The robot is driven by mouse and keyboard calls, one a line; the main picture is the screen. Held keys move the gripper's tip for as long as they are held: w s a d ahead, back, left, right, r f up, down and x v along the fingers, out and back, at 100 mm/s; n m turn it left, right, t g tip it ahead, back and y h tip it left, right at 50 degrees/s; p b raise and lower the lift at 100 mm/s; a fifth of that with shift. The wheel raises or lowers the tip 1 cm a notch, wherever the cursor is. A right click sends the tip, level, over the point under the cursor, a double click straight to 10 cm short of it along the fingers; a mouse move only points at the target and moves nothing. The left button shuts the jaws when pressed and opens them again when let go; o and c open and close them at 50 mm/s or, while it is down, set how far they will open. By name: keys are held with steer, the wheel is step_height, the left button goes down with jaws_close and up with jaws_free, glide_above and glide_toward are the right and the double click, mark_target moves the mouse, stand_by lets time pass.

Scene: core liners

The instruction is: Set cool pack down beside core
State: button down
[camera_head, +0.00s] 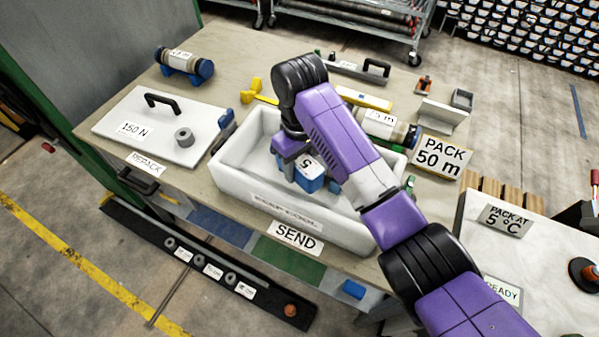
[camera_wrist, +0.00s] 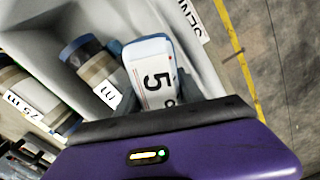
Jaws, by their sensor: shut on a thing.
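The cool pack (camera_head: 308,178), blue and white with a "5 °C" label, is in my gripper (camera_head: 291,152), inside the open white box (camera_head: 232,178). A core (camera_wrist: 92,68) with a dark blue end cap lies in the box beside the pack. The pack and core look close together; I cannot tell whether they touch or whether the pack rests on the box floor. My arm hides most of this core in the head view.
Another core (camera_head: 388,127) lies behind the box, and one (camera_head: 184,65) sits in a blue cradle at the back left. The white lid (camera_head: 150,107) with a black handle lies left of the box. The "PACK 50 m" sign (camera_head: 440,157) stands to the right.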

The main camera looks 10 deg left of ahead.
steer(key=shift+f+b, duration=0.65)
steer(key=shift+f, duration=0.8)
step_height(320, 180, down, 7)
steer(key=b, duration=0.7)
steer(key=shift+r, duration=0.1)
steer(key=shift+f, duration=0.55)
steer(key=c, duration=0.6)
jaws_free()
steer(key=shift+c, duration=0.2)
step_height(320, 180, up, 8)
steer(key=shift+f, duration=0.1)
